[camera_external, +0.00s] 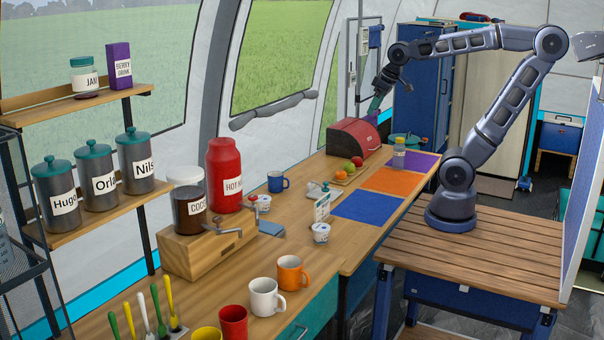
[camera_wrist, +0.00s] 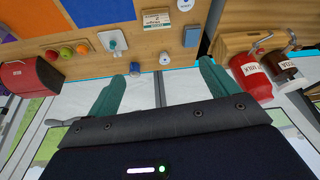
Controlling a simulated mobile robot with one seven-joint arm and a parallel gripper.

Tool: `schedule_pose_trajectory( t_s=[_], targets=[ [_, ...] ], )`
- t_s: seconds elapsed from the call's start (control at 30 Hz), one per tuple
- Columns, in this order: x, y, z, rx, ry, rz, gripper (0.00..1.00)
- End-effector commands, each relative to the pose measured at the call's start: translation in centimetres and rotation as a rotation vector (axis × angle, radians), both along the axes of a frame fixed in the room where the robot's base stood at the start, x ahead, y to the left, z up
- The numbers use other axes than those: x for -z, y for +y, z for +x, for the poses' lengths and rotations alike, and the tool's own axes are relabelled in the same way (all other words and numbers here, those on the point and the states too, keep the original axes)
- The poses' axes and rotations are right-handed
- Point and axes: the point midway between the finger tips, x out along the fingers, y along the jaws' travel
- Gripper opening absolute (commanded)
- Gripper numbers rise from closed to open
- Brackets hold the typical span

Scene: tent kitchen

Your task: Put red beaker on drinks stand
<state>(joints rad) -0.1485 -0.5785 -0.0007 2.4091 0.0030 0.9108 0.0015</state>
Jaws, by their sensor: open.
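The red beaker (camera_external: 233,321) stands upright on the counter at the bottom of the external view. It is left of the white mug and is not visible in the wrist view. A wooden stand (camera_external: 193,258) holds the cocoa and red hot-milk dispensers, with taps at its front; it is likely the drinks stand. It also shows at the right of the wrist view (camera_wrist: 234,44). My gripper (camera_external: 374,108) is raised over the far end of the counter, far from the beaker. In the wrist view its teal fingers (camera_wrist: 160,92) are spread apart with nothing held.
A white mug (camera_external: 266,297), orange mug (camera_external: 292,272) and yellow cup (camera_external: 206,334) surround the beaker's area. A utensil holder (camera_external: 178,329) stands left. Farther back are a blue mug (camera_external: 277,182), white tubs, fruit and a red bread bin (camera_external: 353,139). Canister shelves (camera_external: 110,212) stand left.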

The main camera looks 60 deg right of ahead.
Motion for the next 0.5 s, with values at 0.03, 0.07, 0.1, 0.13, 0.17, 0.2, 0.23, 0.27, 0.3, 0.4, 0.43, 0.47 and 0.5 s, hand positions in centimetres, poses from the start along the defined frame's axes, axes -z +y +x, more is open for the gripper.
schedule_pose_trajectory(
  t_s=[0.03, 0.07, 0.1, 0.13, 0.17, 0.2, 0.23, 0.27, 0.3, 0.4, 0.43, 0.47, 0.5],
  targets=[
    [0.4, -1.2, -1.5, 0.032, -0.003, -0.001, 0.87],
    [0.7, -1.8, -2.3, 0.047, -0.003, -0.001, 0.87],
    [1.0, -2.4, -3.3, 0.067, -0.004, -0.001, 0.87],
    [1.3, -2.8, -3.9, 0.08, -0.003, -0.003, 0.87],
    [1.6, -3.2, -4.5, 0.092, -0.004, -0.003, 0.87],
    [1.9, -3.6, -5.2, 0.106, -0.003, -0.004, 0.87],
    [2.1, -3.9, -5.7, 0.115, -0.003, -0.004, 0.87],
    [2.3, -4.1, -6.1, 0.123, -0.002, -0.004, 0.87],
    [2.5, -4.3, -6.5, 0.131, -0.002, -0.005, 0.87],
    [2.8, -4.6, -7.2, 0.143, 0.0, -0.006, 0.87],
    [2.9, -4.7, -7.3, 0.146, 0.0, -0.006, 0.87],
    [2.9, -4.7, -7.3, 0.147, 0.0, -0.005, 0.87],
    [2.9, -4.7, -7.3, 0.147, 0.0, -0.005, 0.87]
  ],
)
